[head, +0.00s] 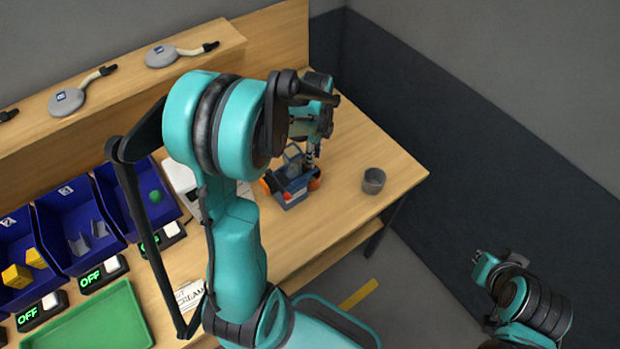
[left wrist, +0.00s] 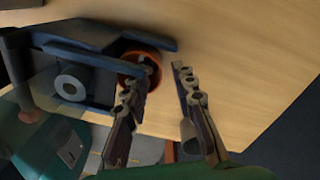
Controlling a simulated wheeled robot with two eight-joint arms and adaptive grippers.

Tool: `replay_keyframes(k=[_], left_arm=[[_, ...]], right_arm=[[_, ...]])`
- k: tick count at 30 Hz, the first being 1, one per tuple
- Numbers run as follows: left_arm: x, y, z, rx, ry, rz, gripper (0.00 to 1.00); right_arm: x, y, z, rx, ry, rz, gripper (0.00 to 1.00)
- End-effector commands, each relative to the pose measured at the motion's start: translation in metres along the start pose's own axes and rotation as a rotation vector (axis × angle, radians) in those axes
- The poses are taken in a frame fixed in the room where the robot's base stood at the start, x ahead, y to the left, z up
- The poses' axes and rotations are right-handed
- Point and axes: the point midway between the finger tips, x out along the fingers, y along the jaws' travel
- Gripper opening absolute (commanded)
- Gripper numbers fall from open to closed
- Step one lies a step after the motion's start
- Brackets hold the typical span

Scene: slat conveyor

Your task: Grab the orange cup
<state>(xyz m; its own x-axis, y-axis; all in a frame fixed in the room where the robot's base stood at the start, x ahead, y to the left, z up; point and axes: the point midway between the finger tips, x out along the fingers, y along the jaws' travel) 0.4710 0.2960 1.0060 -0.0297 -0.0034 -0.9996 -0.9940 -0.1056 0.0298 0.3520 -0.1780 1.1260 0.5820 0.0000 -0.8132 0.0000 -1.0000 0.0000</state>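My left gripper (left wrist: 160,74) is open over the table, with bare wood between its fingers. In the left wrist view, a round orange thing with a dark inside (left wrist: 153,60) lies by the tip of the left-hand finger, which partly covers it. I cannot tell whether they touch or whether it is a cup or a wheel. Orange also shows in the head view (head: 315,184) at the right of a blue object (head: 292,199), under my left gripper (head: 312,150). The only clear cup is grey (head: 374,181), standing to the right. My right gripper (head: 480,262) is far from the table.
Blue bins (head: 62,228) holding small parts line the left, with lit OFF boxes (head: 103,274) before them. A green tray (head: 95,325) is at front left. Grey discs with handles (head: 160,56) lie on the shelf. The table's right end is mostly clear, bounded by a dark wall.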

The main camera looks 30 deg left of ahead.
Motion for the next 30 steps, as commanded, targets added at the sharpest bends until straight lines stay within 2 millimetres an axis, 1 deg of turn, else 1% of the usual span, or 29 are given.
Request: replay_keyframes(k=[1, 6, 9, 17, 20, 21, 30], left_arm=[[0.009, 0.001, -0.001, 0.0, 0.0, 0.0, 0.26], [0.035, 0.004, -0.004, 0.0, 0.0, -0.001, 0.26], [0.044, 0.004, -0.004, -0.001, 0.0, -0.001, 0.26], [0.046, 0.004, -0.004, -0.001, 0.0, -0.001, 0.26], [0.046, 0.004, -0.004, -0.001, 0.0, -0.001, 0.03], [0.046, 0.004, -0.004, -0.001, 0.0, -0.001, 0.0], [0.046, 0.004, -0.004, -0.001, 0.0, -0.001, 0.0]], right_arm=[[0.003, 0.0, 0.002, 0.0, 0.0, 0.0, 0.0], [0.01, 0.0, 0.007, 0.0, 0.0, 0.0, 0.0], [0.011, 0.0, 0.008, 0.0, 0.0, 0.0, 0.0], [0.011, 0.0, 0.008, 0.0, 0.0, 0.0, 0.0], [0.011, 0.0, 0.008, 0.0, 0.0, 0.0, 0.0], [0.011, 0.0, 0.008, 0.0, 0.0, 0.0, 0.0], [0.011, 0.0, 0.008, 0.0, 0.0, 0.0, 0.0]])
